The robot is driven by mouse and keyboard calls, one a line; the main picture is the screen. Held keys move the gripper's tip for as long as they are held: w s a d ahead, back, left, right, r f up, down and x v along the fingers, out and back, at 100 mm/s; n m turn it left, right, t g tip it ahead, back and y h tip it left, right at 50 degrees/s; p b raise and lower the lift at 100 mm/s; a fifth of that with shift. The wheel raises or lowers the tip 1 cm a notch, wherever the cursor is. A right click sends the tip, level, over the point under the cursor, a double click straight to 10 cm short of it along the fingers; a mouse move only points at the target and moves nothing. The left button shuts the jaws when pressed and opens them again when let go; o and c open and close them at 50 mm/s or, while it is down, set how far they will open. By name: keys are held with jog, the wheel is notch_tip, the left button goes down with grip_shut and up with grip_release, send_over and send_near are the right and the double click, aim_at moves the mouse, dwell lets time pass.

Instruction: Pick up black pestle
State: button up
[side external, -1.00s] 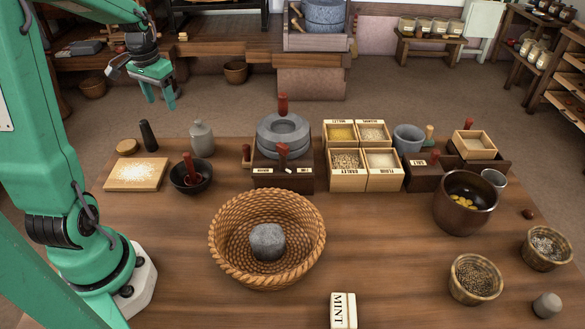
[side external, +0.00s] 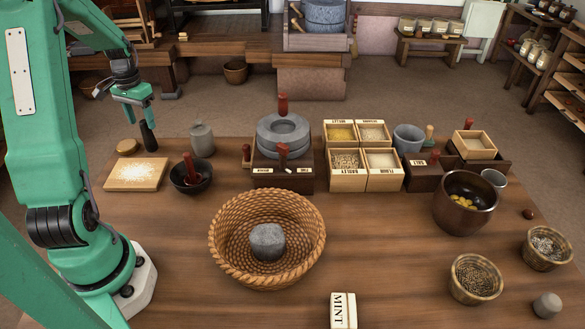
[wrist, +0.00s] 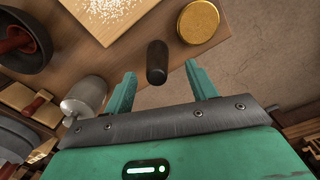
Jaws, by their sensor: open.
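The black pestle (side external: 148,139) stands upright at the back left of the table, behind the wooden board (side external: 136,174). My gripper (side external: 141,122) is above it, with its green fingers pointing down close to the pestle's top. In the wrist view the pestle (wrist: 156,62) lies ahead of the gap between the fingertips of my gripper (wrist: 160,78). The jaws are open and nothing is held. I cannot tell whether a finger touches the pestle.
A round gold-topped lid or jar (side external: 127,147) stands left of the pestle. A grey bottle (side external: 202,139) stands to its right, and a dark mortar with a red-handled pestle (side external: 190,178) is nearer the front. The table's back edge runs just behind the pestle.

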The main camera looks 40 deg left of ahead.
aim_at(147, 134)
jog(key=shift+w+d+f, duration=0.1)
jog(key=shift+f, duration=1.35)
jog(key=shift+w+d+f, duration=0.1)
jog(key=shift+f, duration=1.3)
jog(key=c, duration=1.1)
